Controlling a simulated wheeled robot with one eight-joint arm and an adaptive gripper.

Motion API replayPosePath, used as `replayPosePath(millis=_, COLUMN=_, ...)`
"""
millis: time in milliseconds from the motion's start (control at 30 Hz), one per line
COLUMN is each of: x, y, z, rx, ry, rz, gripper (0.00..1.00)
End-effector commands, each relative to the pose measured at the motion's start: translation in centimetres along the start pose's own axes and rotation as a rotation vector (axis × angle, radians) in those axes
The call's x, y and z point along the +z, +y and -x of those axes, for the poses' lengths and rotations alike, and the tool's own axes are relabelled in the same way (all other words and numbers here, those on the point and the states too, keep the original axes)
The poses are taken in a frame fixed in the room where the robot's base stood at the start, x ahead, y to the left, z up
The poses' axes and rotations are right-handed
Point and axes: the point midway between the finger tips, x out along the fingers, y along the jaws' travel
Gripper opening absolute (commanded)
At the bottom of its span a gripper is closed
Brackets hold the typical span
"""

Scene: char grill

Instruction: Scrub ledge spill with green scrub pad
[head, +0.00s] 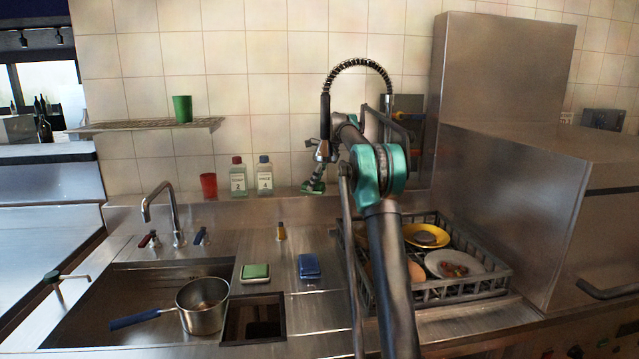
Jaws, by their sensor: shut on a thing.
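My gripper (316,172) is at the back ledge (345,196), right of the bottles. It is small in view, and its jaws are hard to make out. It is shut on a small green thing (313,187), low at the ledge; I cannot tell for certain that this is the scrub pad. A green pad with a pale edge (255,271) lies on the steel counter behind the small basin. A blue pad (309,266) lies to its right. I cannot make out a spill on the ledge; my arm hides part of it.
Two labelled bottles (238,177) (264,176) and a red cup (208,186) stand along the ledge. A spring-hose sprayer (358,63) rises behind my arm. A dish rack (480,290) with plates is right. The sink holds a pot (203,318). Counter between pads and ledge is mostly clear.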

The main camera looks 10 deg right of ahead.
Motion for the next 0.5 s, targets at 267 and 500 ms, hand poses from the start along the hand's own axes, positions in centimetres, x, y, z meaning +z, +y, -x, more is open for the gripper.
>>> replayPosePath(millis=267, x=0.2, y=0.1, z=-0.3, rx=0.002, ry=0.001, rz=0.002, gripper=0.19)
replayPosePath(millis=500, x=0.8, y=0.1, z=1.1, rx=0.002, ry=0.001, rz=0.001, gripper=0.19)
